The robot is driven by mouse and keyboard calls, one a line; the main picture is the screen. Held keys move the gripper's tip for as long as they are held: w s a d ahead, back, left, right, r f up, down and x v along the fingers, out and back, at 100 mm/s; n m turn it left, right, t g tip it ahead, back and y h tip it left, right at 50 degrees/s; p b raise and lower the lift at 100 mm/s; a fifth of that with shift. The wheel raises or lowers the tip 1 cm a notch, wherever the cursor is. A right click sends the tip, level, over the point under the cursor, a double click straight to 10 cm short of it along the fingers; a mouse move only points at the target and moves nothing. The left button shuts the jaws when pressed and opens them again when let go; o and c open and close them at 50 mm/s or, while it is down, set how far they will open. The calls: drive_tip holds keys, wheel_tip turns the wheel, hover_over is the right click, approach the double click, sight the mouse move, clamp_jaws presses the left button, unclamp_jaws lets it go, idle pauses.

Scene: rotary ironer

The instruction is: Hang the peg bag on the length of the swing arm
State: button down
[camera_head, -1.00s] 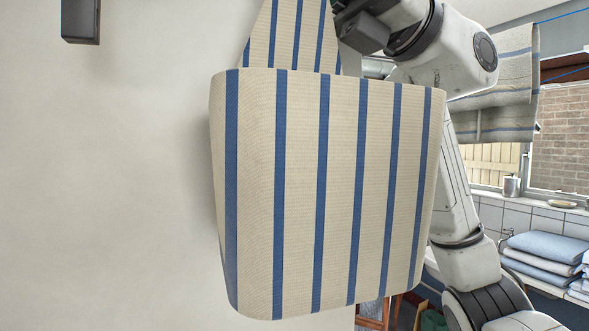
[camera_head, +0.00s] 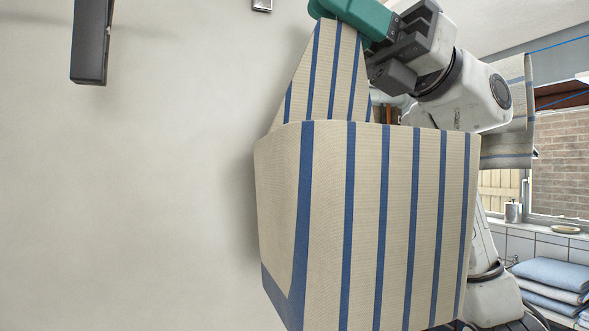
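The peg bag (camera_head: 400,230) is cream with blue stripes and hangs large in the middle of the view, its back panel (camera_head: 330,75) narrowing upward. A teal grip (camera_head: 358,18) sits at the top of that panel. My gripper (camera_head: 385,40) is at the teal grip and appears closed on it, though the fingertips are partly hidden. The bag hangs below, clear of any visible support. A dark grey bar (camera_head: 91,40) at the upper left, cut off by the top edge, may be part of the swing arm; I cannot tell for sure. The bag is apart from it.
A pale plain wall (camera_head: 130,210) fills the left, with a small metal fitting (camera_head: 262,4) at the top edge. At right are a hanging striped cloth (camera_head: 508,150), a window (camera_head: 562,165), a canister (camera_head: 512,211) and folded blue linen (camera_head: 550,275).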

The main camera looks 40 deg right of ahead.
drive_tip(key=shift+s+d, duration=0.35)
drive_tip(key=shift+d, duration=0.4)
drive_tip(key=shift+s+d, duration=0.3)
drive_tip(key=shift+d, duration=0.45)
